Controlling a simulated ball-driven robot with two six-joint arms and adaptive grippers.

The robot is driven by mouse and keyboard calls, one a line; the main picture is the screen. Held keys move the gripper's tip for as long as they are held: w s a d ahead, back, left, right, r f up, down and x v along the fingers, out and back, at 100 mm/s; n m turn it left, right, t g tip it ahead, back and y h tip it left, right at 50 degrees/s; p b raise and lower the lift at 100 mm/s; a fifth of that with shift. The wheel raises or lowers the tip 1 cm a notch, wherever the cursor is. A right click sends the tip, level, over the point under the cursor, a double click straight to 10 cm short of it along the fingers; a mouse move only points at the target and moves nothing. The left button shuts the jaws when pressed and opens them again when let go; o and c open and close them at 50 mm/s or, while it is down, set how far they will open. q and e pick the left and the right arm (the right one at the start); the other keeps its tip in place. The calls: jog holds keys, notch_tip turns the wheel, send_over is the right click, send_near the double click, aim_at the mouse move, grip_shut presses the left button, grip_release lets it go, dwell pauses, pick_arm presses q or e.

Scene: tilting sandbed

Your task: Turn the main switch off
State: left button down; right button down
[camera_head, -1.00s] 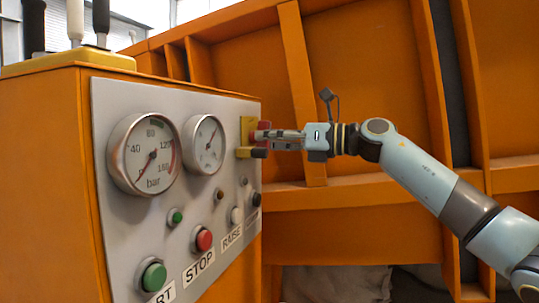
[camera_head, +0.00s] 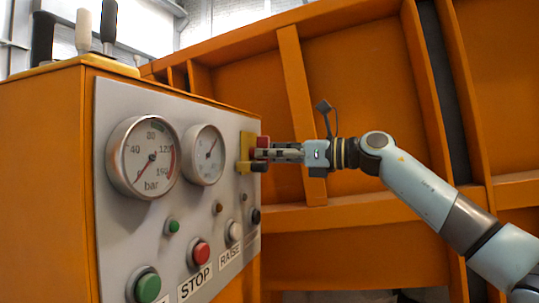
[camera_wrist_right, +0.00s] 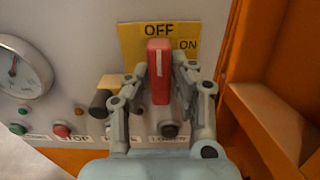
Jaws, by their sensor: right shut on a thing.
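The main switch is a red handle (camera_wrist_right: 159,70) with a white line on a yellow plate (camera_wrist_right: 130,42) marked OFF at the top and ON at the right. In the right wrist view the handle stands upright, its white line toward OFF. In the head view the yellow plate (camera_head: 245,150) sits at the panel's right end, and the red handle (camera_head: 263,141) is partly hidden by my gripper. My right gripper (camera_wrist_right: 159,85) is shut on the red handle, one finger on each side. It reaches in from the right in the head view (camera_head: 268,154). My left gripper is not in view.
The grey panel (camera_head: 115,220) on the orange cabinet carries two gauges, a green button (camera_head: 148,288), a red STOP button (camera_head: 200,253) and a RAISE button (camera_head: 234,231). Levers (camera_head: 83,30) stand on top. A ribbed orange wall (camera_head: 355,90) stands behind my right arm.

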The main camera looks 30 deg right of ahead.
jog(key=c, duration=1.2)
grip_release()
jog(key=shift+o, duration=0.2)
jog(key=v, duration=0.7)
jog(key=shift+s+d, duration=0.15)
jog(key=shift+s, duration=0.05)
jog(key=shift+f, duration=0.1)
